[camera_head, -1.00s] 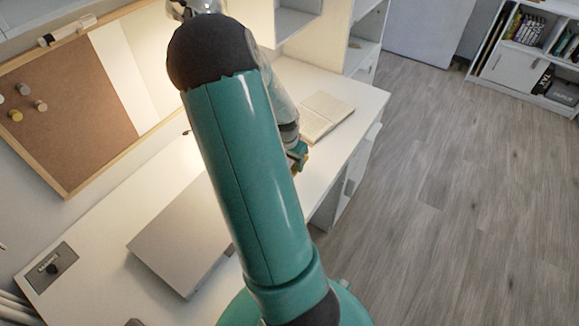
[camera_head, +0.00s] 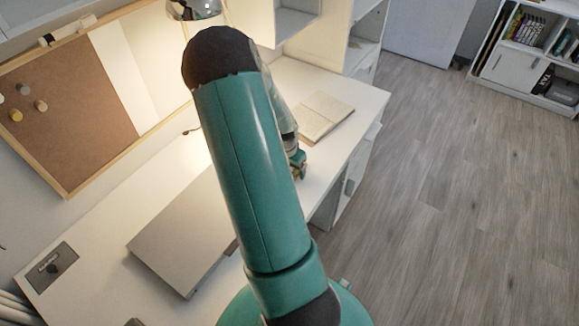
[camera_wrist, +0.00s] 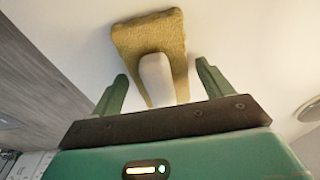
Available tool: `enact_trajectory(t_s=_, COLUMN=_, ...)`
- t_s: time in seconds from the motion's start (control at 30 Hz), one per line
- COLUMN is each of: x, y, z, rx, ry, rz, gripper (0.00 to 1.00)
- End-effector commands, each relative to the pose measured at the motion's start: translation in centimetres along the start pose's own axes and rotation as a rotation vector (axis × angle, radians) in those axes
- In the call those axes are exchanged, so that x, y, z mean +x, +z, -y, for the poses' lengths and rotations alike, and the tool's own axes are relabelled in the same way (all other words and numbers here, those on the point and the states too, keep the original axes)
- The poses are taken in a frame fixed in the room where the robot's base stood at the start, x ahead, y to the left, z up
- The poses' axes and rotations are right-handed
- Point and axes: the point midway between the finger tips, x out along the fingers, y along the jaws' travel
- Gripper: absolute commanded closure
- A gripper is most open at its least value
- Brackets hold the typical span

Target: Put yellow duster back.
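The yellow duster (camera_wrist: 130,38) lies on the white desk top in the wrist view, just ahead of my gripper (camera_wrist: 160,75). It looks like a mustard-yellow, U-shaped pad around a pale rounded middle part. My gripper is open. Its two green fingers stand apart on either side of the duster's near part, with no clear contact. In the head view my gripper (camera_head: 298,165) is low over the desk's right side. The duster is mostly hidden there behind my arm and gripper.
An open book (camera_head: 326,113) lies on the desk beyond my gripper. A grey raised panel (camera_head: 175,235) is to the left. A corkboard (camera_head: 70,115) and a lamp (camera_head: 194,9) are at the back. The desk's right edge is close to my gripper, with open floor beyond.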

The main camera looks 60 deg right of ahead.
Motion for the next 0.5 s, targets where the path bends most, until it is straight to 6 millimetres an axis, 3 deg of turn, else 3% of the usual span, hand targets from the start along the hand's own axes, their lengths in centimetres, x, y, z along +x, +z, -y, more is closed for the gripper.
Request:
enact_trajectory(t_s=0.33, x=-0.3, y=0.0, z=0.0, rx=-0.001, ry=0.000, rz=0.000, gripper=0.20)
enact_trajectory(t_s=0.5, x=-2.4, y=-0.1, z=0.1, rx=-0.002, ry=-0.002, rz=-0.002, gripper=0.20)
